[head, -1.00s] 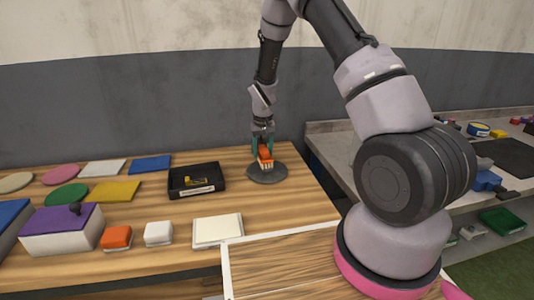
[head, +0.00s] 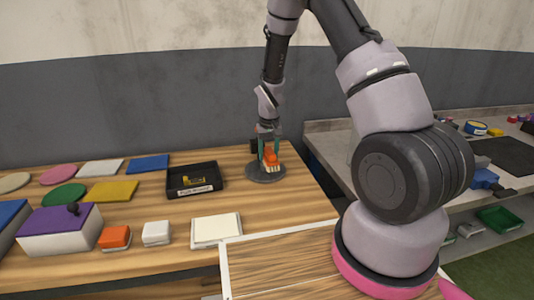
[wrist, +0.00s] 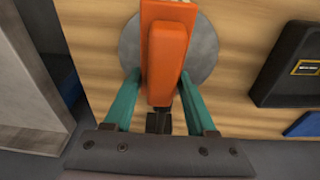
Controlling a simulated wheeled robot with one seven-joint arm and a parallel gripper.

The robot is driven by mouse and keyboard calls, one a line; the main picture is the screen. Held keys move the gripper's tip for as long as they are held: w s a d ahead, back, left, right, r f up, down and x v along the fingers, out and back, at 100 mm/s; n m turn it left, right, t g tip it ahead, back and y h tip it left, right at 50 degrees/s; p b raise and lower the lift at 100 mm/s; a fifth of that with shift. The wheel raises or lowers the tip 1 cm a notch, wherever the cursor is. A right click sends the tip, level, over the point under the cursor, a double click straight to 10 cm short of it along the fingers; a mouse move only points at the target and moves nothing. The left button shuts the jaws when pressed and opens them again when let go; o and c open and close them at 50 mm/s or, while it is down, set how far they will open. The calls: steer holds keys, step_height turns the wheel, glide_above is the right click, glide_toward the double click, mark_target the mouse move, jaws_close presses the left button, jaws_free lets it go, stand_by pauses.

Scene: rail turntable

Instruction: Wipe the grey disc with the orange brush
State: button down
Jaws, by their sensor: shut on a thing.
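The grey disc (head: 258,176) lies flat on the wooden table near its right end. It also shows in the wrist view (wrist: 205,50), partly hidden behind the brush. The orange brush (head: 270,155) has an orange top and pale bristles below. In the wrist view the brush (wrist: 165,60) sits between the two green fingers. My gripper (head: 268,148) is shut on the brush and holds it over the disc. The bristles look to be at or just above the disc; I cannot tell whether they touch.
A black tray (head: 182,191) with a yellow marking stands left of the disc. Further left are coloured flat pieces, a purple-lidded box (head: 60,225), an orange-topped block (head: 114,238) and white blocks. The table's right edge is close to the disc. A grey counter (head: 345,165) stands beyond.

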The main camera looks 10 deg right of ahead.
steer(key=shift+w+a, duration=0.6)
steer(key=shift+w, duration=0.4)
steer(key=shift+w+a, duration=0.6)
steer(key=shift+w, duration=0.35)
steer(key=shift+s+d, duration=0.45)
steer(key=shift+s, duration=0.25)
steer(key=shift+s+d, duration=0.4)
steer(key=shift+s, duration=0.25)
steer(key=shift+s+d, duration=0.45)
steer(key=shift+s, duration=0.25)
steer(key=shift+w+a+f, duration=0.1)
steer(key=shift+w+a, duration=0.4)
steer(key=shift+w, duration=0.3)
steer(key=shift+w+a, duration=0.5)
steer(key=shift+w, duration=0.25)
steer(key=shift+w+a, duration=0.3)
steer(key=shift+w, duration=0.25)
steer(key=shift+w+a+r, duration=0.1)
steer(key=shift+w+r, duration=0.05)
steer(key=shift+r, duration=0.45)
steer(key=shift+w+r, duration=0.1)
steer(key=shift+r, duration=0.45)
steer(key=r, duration=0.5)
steer(key=shift+s+r, duration=0.25)
steer(key=shift+r, duration=0.1)
